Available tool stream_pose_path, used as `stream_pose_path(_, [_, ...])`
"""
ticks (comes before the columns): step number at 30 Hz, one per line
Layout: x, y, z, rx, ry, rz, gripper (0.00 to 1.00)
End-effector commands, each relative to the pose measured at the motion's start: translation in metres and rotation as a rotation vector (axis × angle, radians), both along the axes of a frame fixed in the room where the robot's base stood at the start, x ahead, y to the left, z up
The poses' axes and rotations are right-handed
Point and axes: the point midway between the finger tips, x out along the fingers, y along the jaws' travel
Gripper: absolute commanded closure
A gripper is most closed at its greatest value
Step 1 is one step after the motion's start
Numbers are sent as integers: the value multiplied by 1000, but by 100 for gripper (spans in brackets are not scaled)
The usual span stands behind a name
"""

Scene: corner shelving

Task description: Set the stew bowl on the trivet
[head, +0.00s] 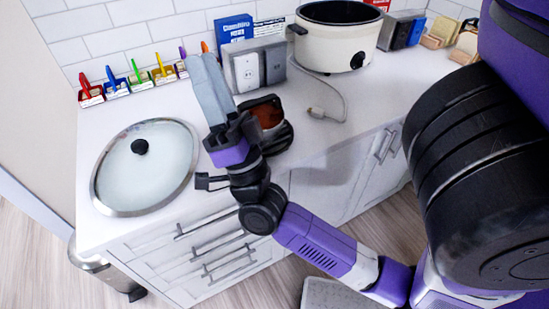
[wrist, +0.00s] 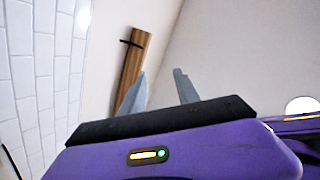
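A dark bowl with reddish-brown contents (head: 268,115), which looks like the stew bowl, is on the white counter just right of my gripper, partly hidden by my arm. A black round thing (head: 283,138) shows at its lower edge; it may be the trivet, and I cannot tell whether the bowl rests on it. My gripper (head: 203,62) is raised over the counter left of the bowl, its grey fingers pointing to the back wall. In the wrist view my gripper (wrist: 160,74) has its two fingers apart with nothing between them. Neither bowl nor trivet shows there.
A glass lid (head: 143,168) lies on the counter at left. A white slow cooker (head: 338,40) stands at the back, its cord (head: 332,92) trailing forward. Small colored items (head: 140,78) line the wall. An outlet box (head: 259,68) is behind the bowl. Right of the cord, counter is clear.

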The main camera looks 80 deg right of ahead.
Motion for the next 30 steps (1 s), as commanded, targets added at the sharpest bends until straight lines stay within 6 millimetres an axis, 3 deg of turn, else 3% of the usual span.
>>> stream_pose_path(4, [5, 39, -56, -79, 299, 30, 62])
stream_pose_path(8, [-2, 71, -107, -144, 545, 58, 62])
stream_pose_path(14, [-38, 117, -186, -240, 914, 107, 62])
stream_pose_path(18, [-77, 146, -232, -298, 1150, 147, 62])
stream_pose_path(24, [-123, 172, -269, -354, 1372, 192, 62])
stream_pose_path(30, [-137, 179, -279, -372, 1435, 205, 62])
